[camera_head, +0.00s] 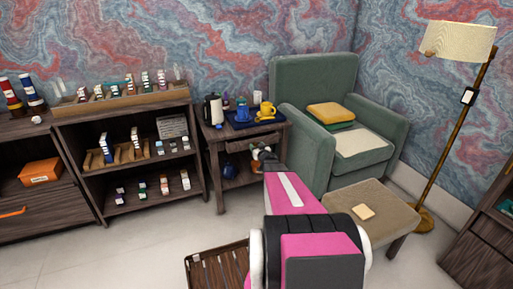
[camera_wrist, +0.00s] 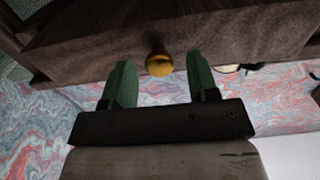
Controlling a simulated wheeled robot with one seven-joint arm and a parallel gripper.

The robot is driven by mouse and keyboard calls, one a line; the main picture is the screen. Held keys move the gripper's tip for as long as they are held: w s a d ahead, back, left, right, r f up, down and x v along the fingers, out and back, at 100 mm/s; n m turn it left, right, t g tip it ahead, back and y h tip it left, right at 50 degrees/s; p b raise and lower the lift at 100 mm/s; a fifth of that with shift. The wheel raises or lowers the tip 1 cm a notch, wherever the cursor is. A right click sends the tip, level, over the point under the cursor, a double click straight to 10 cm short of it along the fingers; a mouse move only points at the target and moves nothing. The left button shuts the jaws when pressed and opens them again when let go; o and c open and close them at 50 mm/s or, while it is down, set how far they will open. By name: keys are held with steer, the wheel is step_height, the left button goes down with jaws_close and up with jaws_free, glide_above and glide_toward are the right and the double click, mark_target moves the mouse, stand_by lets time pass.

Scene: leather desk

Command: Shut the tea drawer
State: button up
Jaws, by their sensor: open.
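The tea drawer (camera_head: 237,147) is in the small wooden side table, just under its top. It appears pulled out partway, with its inside partly in view. Its dark wooden front (camera_wrist: 90,40) fills the upper part of the wrist view, with a round yellow knob (camera_wrist: 158,66) on it. My gripper (camera_wrist: 160,62) is open, its two green fingers apart on either side of the knob. I see a gap between the knob and each finger. In the head view my gripper (camera_head: 265,156) is small and partly hidden by my pink arm, at the drawer's right front.
The side table (camera_head: 217,134) carries a white kettle (camera_head: 213,110), a blue tray (camera_head: 236,124) and a yellow mug (camera_head: 266,109). A green armchair (camera_head: 312,82) stands close on the right, with an ottoman (camera_head: 376,207) in front. Shelves (camera_head: 125,111) stand left.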

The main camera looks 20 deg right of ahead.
mark_target(253, 141)
steer(key=shift+w, duration=0.2)
jaws_close()
steer(key=w, duration=0.5)
steer(key=shift+w+a, duration=0.1)
steer(key=shift+w, duration=0.15)
jaws_free()
steer(key=shift+s, duration=0.1)
